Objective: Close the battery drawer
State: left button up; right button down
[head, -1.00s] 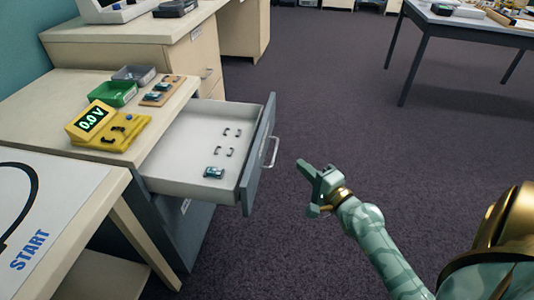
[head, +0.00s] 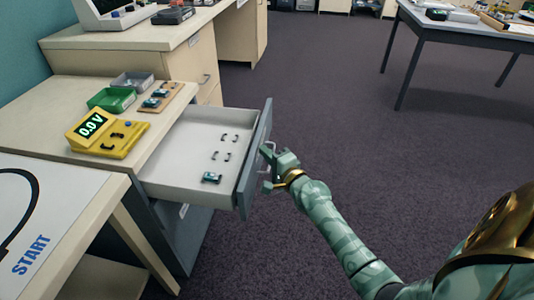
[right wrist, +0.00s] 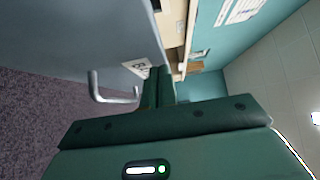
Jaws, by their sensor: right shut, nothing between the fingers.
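The battery drawer (head: 187,183) stands pulled out of the cabinet in the head view, with its grey front (head: 251,165) facing right. A teal battery block (head: 211,178) and several small dark clips lie inside. My right gripper (head: 265,152) is shut and empty at the outer side of the drawer front, close by the metal handle. The handle (right wrist: 112,92) shows in the right wrist view beside the shut fingers (right wrist: 158,88). I cannot tell whether the fingers touch the front. My left gripper is not in view.
On the cabinet top are a yellow meter (head: 108,133) reading 0.0 V, a green tray (head: 112,99), a grey tray (head: 132,81) and a wooden board (head: 160,97). A white START board (head: 45,205) lies at the left. Carpet right of the drawer is clear.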

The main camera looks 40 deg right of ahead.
jog(key=shift+w+a, duration=0.1)
